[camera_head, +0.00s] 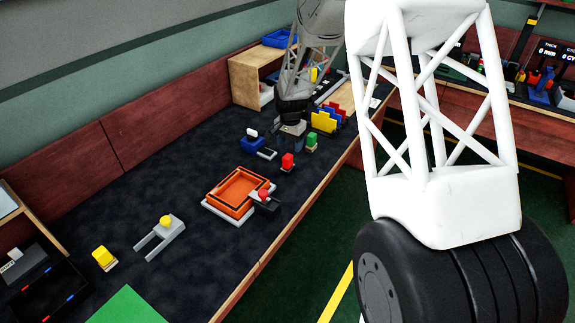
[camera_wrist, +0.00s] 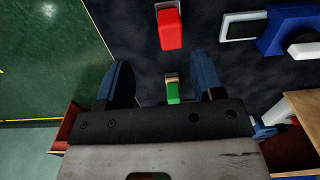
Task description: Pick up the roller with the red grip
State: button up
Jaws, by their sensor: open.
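A red-gripped piece (camera_head: 288,161) with a pale base stands on the dark bench top, just right of the orange tray; it also shows at the top of the wrist view (camera_wrist: 169,28). A green-gripped piece (camera_head: 311,141) of similar shape stands behind it. My gripper (camera_wrist: 163,62) is open and empty. In the wrist view the green piece (camera_wrist: 173,92) shows between the fingers, partly hidden by the gripper body, and the red piece lies beyond the fingertips. A dark piece with a red knob (camera_head: 264,196) sits at the tray's near corner. I cannot tell which red-topped thing is the roller.
The orange tray (camera_head: 213,199) lies on the bench. A blue item with a white top (camera_head: 252,139) and a small flat plate (camera_head: 267,154) stand near my gripper. Yellow and blue panels (camera_head: 323,122) stand behind it. The bench left of the tray is partly clear.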

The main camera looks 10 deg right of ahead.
aim_at(288, 156)
jog(key=shift+w+f, duration=0.4)
jog(key=shift+f, duration=0.2)
jog(key=shift+w+f, duration=0.35)
jog(key=shift+f, duration=0.2)
jog(key=shift+f, duration=1.3)
jog(key=shift+a+f, duration=0.15)
jog(key=shift+f, duration=1.15)
jog(key=shift+a+f, duration=0.1)
jog(key=shift+f, duration=1.2)
